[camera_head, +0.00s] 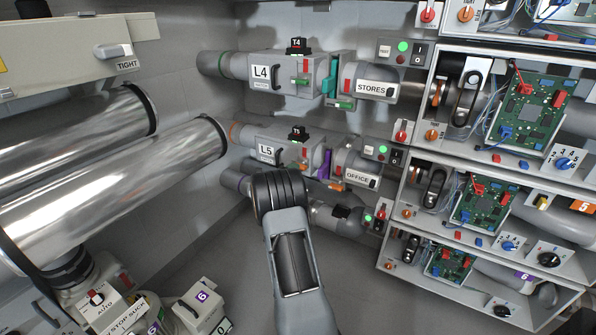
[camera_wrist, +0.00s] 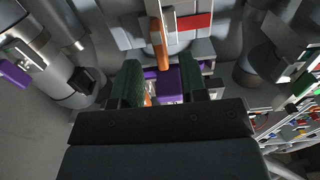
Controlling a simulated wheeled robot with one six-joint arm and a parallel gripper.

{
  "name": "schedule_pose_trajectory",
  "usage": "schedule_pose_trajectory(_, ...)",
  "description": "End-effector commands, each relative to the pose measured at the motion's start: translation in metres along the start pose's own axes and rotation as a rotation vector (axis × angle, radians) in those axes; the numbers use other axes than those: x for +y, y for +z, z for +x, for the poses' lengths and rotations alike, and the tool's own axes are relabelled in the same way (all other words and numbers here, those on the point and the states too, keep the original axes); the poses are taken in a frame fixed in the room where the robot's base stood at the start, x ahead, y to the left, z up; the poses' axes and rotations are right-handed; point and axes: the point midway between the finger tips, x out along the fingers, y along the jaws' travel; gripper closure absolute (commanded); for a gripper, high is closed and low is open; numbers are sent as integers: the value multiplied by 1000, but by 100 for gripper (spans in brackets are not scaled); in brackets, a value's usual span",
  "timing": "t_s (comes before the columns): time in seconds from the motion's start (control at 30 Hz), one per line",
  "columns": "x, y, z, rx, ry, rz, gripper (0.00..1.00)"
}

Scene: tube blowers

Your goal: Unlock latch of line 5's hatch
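Line 5's grey housing, marked L5 (camera_head: 268,152), sits on the back wall below L4. Its hatch area carries a red strip (camera_head: 304,153) and a purple piece (camera_head: 324,165). In the wrist view, an orange bar (camera_wrist: 155,32) stands beside a red strip (camera_wrist: 194,21), with a purple block (camera_wrist: 168,78) below the bar. I cannot tell for sure which part is the latch. My gripper (camera_wrist: 165,88) is open, its two dark green fingers either side of the purple block's line of sight; contact cannot be made out. In the head view my arm hides the gripper.
The L4 housing (camera_head: 262,76) is just above. An OFFICE pipe (camera_head: 356,176) adjoins on the right, with circuit-board cabinets (camera_head: 482,203) beyond. Large shiny pipes (camera_head: 120,185) fill the left. Another pipe with a purple tab (camera_wrist: 14,74) is left in the wrist view.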

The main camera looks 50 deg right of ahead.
Motion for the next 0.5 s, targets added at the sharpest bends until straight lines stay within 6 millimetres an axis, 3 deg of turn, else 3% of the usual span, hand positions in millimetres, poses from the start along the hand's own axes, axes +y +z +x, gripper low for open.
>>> schedule_pose_trajectory(0.2,1,1,26,-2,0,0,61)
schedule_pose_trajectory(0.5,0,2,36,-5,0,-1,61)
